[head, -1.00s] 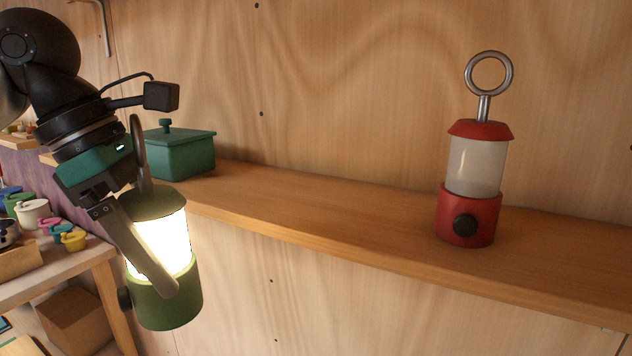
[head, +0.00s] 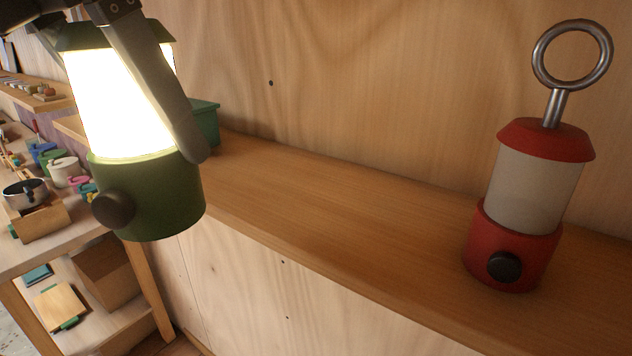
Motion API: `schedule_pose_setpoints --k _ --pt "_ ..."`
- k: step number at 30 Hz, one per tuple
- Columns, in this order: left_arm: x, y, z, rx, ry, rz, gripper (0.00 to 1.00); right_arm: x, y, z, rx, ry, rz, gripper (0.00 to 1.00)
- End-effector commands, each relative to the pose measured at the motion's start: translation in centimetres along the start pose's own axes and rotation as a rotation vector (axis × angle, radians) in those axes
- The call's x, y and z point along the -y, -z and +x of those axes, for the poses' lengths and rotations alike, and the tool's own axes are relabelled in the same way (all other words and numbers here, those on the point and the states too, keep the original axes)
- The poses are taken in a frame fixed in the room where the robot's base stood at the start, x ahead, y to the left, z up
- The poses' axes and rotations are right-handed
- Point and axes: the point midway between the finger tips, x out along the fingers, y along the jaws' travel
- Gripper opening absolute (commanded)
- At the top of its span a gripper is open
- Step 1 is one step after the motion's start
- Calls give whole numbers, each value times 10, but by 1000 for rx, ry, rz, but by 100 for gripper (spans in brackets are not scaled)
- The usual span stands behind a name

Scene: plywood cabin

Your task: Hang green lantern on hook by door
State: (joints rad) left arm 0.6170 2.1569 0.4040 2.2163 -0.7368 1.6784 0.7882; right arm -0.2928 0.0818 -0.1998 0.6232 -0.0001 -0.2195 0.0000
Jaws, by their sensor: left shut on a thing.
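The green lantern (head: 150,200) is lit and hangs in the air at the upper left of the head view, in front of the shelf. My left gripper (head: 190,140) is shut on it. One grey finger runs down across the lantern's bright glass. The lantern's top and ring are hidden or cut off by the gripper and the picture's edge. The hook and the door are not in view. My right gripper is not in view.
A red lantern (head: 512,245) with a metal ring stands unlit on the wooden shelf (head: 330,200). A green box (head: 206,122) stands behind the held lantern. A table (head: 60,240) with a pot and several colourful cups is at left. The shelf's middle is clear.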

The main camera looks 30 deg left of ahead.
Motion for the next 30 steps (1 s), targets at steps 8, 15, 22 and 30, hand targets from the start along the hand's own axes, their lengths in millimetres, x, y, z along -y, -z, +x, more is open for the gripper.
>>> schedule_pose_setpoints --k 8,15,22,30 --pt "0 -3 1 1 1 0 10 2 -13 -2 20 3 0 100" --pt "4 -35 13 -5 0 0 10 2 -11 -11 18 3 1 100" --pt "9 -71 28 -3 0 1 10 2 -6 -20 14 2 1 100" --pt "15 -113 45 -2 0 1 10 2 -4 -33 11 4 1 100"
